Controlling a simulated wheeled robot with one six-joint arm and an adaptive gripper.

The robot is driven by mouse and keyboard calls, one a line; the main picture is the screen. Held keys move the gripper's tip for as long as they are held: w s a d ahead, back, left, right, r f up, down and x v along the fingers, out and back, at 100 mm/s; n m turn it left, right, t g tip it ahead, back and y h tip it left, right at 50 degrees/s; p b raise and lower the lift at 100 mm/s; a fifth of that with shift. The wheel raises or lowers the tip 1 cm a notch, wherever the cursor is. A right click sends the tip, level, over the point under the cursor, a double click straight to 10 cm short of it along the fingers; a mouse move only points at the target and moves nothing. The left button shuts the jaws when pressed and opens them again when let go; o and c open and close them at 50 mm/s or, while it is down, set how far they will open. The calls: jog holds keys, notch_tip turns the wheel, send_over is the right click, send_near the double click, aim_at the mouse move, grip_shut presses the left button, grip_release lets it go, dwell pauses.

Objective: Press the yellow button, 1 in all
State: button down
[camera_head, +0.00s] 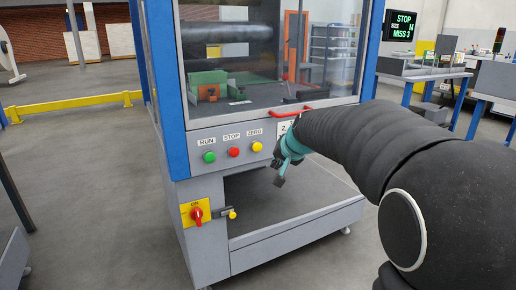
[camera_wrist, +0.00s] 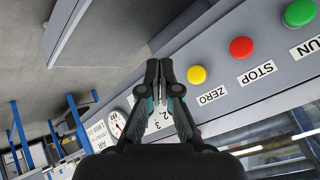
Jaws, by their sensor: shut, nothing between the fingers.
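The yellow button (camera_head: 257,147) is on the grey front panel of the machine, under the label ZERO, at the right end of a row of buttons. It also shows in the wrist view (camera_wrist: 196,75), just right of my fingertips. My gripper (camera_head: 280,182) is in front of the machine, to the right of the yellow button and a little below it. In the wrist view my gripper (camera_wrist: 159,70) has its dark fingers together and holds nothing. A gap shows between the fingertips and the yellow button in that view.
A red button (camera_head: 234,152) labelled STOP and a green button (camera_head: 209,157) labelled RUN sit left of the yellow one. A red handle (camera_head: 305,112) is above my gripper. A red switch (camera_head: 197,215) on a yellow plate is lower left. A screen (camera_head: 403,25) reads STOP.

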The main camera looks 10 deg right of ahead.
jog(key=w+a+p, duration=0.2)
jog(key=w+p, duration=0.2)
jog(key=w, duration=0.4)
jog(key=shift+a, duration=0.3)
jog(key=shift+w, duration=0.1)
dwell(1.2)
jog(key=shift+w+a, duration=0.1)
jog(key=shift+w, duration=0.15)
jog(key=shift+w+a+p, duration=0.15)
jog(key=shift+w+p, duration=0.3)
dwell(0.8)
jog(key=shift+s, duration=0.1)
jog(key=shift+s+d+b, duration=0.25)
jog(key=shift+s+b, duration=0.4)
jog(key=shift+s, duration=0.15)
jog(key=shift+s+d+b, duration=0.25)
jog(key=shift+s+b, duration=0.3)
jog(key=shift+s, duration=0.25)
jog(key=shift+s+d+b, duration=0.3)
jog(key=shift+s+b, duration=0.2)
jog(key=shift+s, duration=0.25)
jog(key=shift+s+d+b, duration=0.25)
jog(key=shift+s+b, duration=0.3)
jog(key=shift+s, duration=0.25)
